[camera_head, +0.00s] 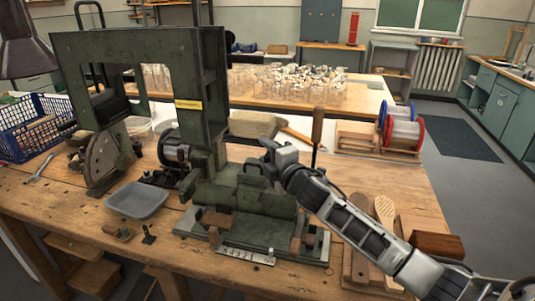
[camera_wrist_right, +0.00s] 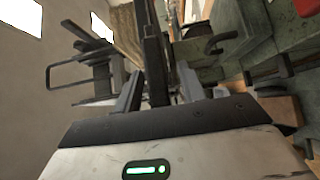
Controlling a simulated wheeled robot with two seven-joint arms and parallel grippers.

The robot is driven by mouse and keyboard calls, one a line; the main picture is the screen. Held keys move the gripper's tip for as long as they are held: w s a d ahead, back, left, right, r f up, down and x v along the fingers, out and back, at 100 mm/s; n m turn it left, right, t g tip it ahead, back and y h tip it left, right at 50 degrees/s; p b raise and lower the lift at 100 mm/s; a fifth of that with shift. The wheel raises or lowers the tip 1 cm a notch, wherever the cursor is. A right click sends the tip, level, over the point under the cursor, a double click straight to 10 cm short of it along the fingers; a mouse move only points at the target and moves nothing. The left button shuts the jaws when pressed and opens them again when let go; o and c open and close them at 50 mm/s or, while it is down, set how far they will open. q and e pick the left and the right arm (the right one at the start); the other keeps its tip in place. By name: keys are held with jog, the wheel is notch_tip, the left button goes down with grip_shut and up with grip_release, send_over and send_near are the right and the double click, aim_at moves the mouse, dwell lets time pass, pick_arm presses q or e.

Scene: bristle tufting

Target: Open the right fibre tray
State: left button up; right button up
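The green tufting machine (camera_head: 140,70) stands on the wooden workbench. Its low green base housing (camera_head: 250,195) sits at the front right, with a small dark handle on top. I cannot clearly pick out the right fibre tray. My right gripper (camera_head: 268,152) is just above and behind this housing, reaching in from the lower right. In the right wrist view its two grey fingers (camera_wrist_right: 157,88) stand apart, with a dark upright bar (camera_wrist_right: 153,50) showing between them. Whether they touch it is unclear. My left gripper is not in view.
A grey dish (camera_head: 137,201) lies at the front left of the bench and a blue basket (camera_head: 33,128) stands further left. Wooden brush backs (camera_head: 385,215) and blocks (camera_head: 437,246) lie on the right, near my arm. Wire spools (camera_head: 402,130) stand behind.

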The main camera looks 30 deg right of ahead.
jog(key=s+b, duration=0.2)
jog(key=s, duration=1.4)
jog(key=shift+d, duration=0.15)
jog(key=s+a+f+m+g+h, duration=0.1)
jog(key=s+a+f+m+g, duration=0.1)
jog(key=s+f+m+g, duration=0.4)
jog(key=s+a+f+m+g+h, duration=0.1)
jog(key=s+f+m+h, duration=0.1)
jog(key=s+f+m, duration=0.45)
jog(key=s+a+f+m+g+y, duration=0.3)
jog(key=s+a+f+m+g, duration=0.1)
jog(key=s+a+f+g, duration=0.45)
jog(key=w+a+f+t+y, duration=0.2)
jog(key=w+a+f+t, duration=0.2)
jog(key=t, duration=0.3)
jog(key=shift+w+a+f+n+t+y, duration=0.35)
jog(key=shift+w+a+f+n, duration=0.1)
jog(key=shift+a+f, duration=0.4)
